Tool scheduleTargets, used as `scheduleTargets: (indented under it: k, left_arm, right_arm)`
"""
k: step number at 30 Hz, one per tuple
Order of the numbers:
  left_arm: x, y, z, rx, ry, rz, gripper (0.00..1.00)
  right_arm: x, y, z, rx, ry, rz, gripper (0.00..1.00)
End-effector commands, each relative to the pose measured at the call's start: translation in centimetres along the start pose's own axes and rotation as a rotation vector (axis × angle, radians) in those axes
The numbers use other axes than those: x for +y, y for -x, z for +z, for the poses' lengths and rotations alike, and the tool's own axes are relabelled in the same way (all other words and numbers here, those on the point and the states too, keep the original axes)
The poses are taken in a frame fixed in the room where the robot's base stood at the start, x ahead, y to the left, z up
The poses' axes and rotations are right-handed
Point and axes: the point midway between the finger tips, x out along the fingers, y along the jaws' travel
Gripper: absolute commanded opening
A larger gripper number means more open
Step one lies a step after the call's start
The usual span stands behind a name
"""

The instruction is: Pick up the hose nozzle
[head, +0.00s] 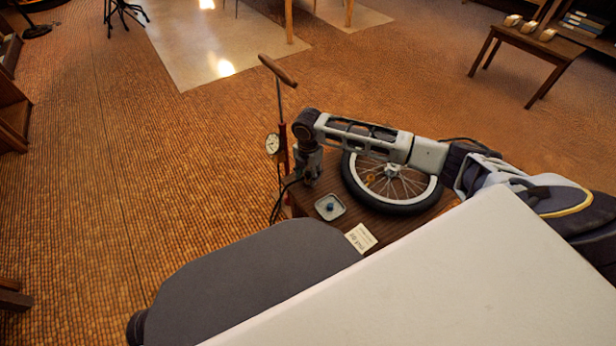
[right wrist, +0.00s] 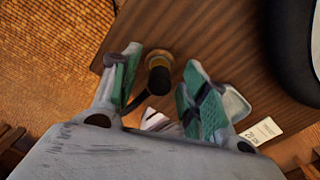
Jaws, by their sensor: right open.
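In the right wrist view, the hose nozzle (right wrist: 159,76) shows as a dark round end with a brass-coloured band, and a black hose curves away from it to the lower left. My right gripper (right wrist: 155,88) is open, with one green-padded finger on each side of the nozzle; whether either pad touches it I cannot tell. In the head view my right gripper (head: 308,180) points down over the far left part of the small wooden table (head: 392,226), and it largely hides the nozzle there. My left gripper is not in view.
A red floor pump (head: 283,140) with a wooden handle and a gauge stands left of the gripper. A spoked wheel (head: 352,190) lies on the table under my right arm. A small dish (head: 322,211) and a white card (head: 361,237) lie nearer. Open floor (head: 180,180) spreads left.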

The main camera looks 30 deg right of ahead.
Motion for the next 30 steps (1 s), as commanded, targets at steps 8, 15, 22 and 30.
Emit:
scheduleTargets:
  k: [8, 15, 22, 30]
  left_arm:
    - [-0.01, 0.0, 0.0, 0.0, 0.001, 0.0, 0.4]
    - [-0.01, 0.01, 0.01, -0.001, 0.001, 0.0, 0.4]
    - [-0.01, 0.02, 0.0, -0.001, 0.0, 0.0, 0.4]
    - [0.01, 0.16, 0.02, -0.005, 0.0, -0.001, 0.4]
  right_arm:
    - [-0.01, 0.0, 0.0, 0.0, 0.0, 0.0, 0.24]
    - [-0.01, 0.0, 0.0, 0.0, 0.0, 0.0, 0.0]
    - [-0.01, 0.0, 0.01, 0.0, 0.0, 0.0, 0.0]
    - [0.0, 0.28, 0.02, 0.0, 0.0, 0.0, 0.0]
